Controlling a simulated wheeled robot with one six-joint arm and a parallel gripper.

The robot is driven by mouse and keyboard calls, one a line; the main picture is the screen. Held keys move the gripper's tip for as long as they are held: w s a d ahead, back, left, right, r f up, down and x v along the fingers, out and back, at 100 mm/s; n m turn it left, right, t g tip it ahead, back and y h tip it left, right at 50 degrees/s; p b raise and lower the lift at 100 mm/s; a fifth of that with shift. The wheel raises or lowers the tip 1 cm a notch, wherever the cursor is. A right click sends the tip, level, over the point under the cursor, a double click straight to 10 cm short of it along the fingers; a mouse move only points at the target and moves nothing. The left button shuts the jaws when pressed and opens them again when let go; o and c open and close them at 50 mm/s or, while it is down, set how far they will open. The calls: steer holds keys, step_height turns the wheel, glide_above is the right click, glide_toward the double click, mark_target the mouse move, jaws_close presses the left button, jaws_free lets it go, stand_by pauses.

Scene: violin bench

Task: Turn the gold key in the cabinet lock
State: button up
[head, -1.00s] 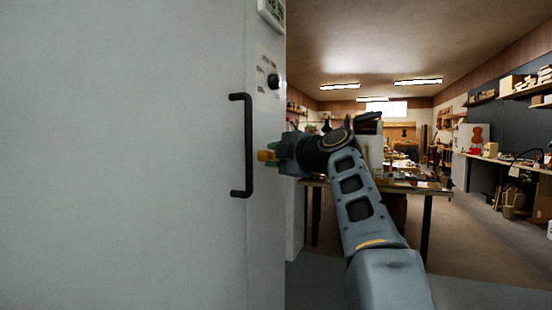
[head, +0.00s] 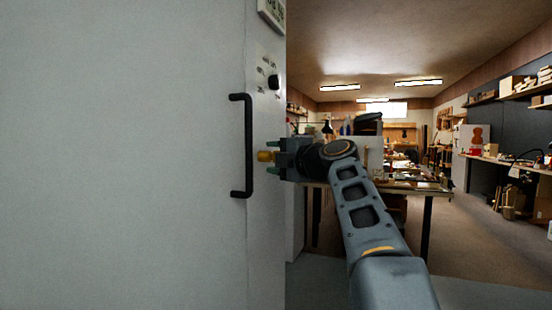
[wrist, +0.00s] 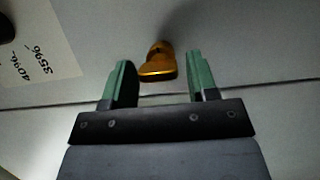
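The gold key (wrist: 158,64) sticks out of the pale cabinet face in the wrist view, ahead of my gripper and between the lines of its fingers. In the head view the key (head: 265,156) shows at the cabinet's right-hand strip, just right of the black handle. My gripper (wrist: 162,80) is open, with one green finger on each side of the key and a gap to each. In the head view my gripper (head: 274,157) points left at the key. The cabinet (head: 120,150) fills the left half. The lock around the key is hard to make out.
A black bar handle (head: 248,145) stands out from the cabinet close to the key. A black knob (head: 274,82) and a display (head: 272,14) sit above. A workbench (head: 400,186) stands behind my arm.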

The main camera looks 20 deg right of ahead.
steer(key=shift+o, duration=0.7)
steer(key=v, duration=1.3)
steer(key=shift+s, duration=0.4)
